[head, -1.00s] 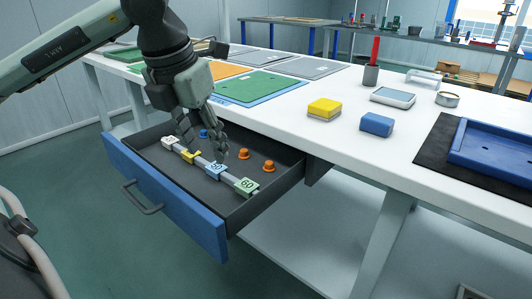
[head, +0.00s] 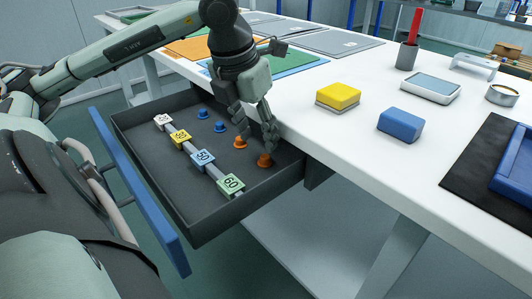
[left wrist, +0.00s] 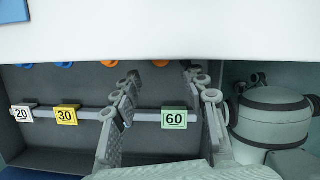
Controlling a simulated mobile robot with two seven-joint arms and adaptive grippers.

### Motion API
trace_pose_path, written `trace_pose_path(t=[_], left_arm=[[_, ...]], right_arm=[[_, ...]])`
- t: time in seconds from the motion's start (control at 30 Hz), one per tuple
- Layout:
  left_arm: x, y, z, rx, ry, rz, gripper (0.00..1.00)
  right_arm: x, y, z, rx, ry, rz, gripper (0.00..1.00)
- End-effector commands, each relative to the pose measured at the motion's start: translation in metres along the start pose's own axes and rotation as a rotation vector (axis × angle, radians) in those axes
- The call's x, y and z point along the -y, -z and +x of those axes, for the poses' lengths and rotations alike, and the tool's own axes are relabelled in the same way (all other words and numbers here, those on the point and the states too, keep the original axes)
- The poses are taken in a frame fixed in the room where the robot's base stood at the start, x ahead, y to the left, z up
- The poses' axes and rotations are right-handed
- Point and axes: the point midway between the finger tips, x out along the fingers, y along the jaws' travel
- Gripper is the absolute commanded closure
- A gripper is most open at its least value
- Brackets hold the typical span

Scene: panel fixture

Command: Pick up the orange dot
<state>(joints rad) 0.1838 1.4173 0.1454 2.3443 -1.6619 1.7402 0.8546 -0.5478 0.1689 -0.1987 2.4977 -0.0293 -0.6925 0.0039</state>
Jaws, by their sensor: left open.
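Two small orange dots, shaped like short pegs, stand on the floor of the open drawer. The nearer orange dot (head: 264,161) is just below my left gripper (head: 261,138); the other orange dot (head: 240,143) is beside it, farther left. In the left wrist view, one orange dot (left wrist: 160,63) appears between the fingers of my left gripper (left wrist: 163,74), and the second orange dot (left wrist: 112,63) is to the left. The gripper is open and empty; whether a finger touches a dot I cannot tell. My right gripper is not in view.
The dark drawer (head: 155,180) also holds two blue dots (head: 220,126) and a rail with number tags, including a green 60 tag (head: 231,184). The white tabletop (head: 350,150) overhangs close beside the gripper, with a yellow block (head: 338,94) and a blue block (head: 401,124) on it.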

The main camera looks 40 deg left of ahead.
Motion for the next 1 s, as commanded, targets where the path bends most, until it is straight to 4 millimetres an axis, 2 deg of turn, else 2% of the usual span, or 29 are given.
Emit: trace_pose_path(t=[0.17, 0.37, 0.5, 0.77, 1.0], left_arm=[[0.001, 0.0, 0.012, -0.001, 0.002, 0.0, 0.57], [0.001, -0.002, 0.042, -0.003, 0.003, -0.001, 0.57], [0.001, -0.002, 0.057, -0.002, 0.002, 0.0, 0.57], [0.001, -0.002, 0.059, 0.001, 0.001, 0.001, 0.57], [0.001, -0.002, 0.059, 0.001, 0.0, 0.001, 0.87]], right_arm=[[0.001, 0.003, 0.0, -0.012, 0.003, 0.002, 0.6], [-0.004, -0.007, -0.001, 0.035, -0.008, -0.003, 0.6], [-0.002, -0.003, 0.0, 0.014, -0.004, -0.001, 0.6], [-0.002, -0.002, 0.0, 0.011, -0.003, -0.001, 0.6], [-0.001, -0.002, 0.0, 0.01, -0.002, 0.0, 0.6]])
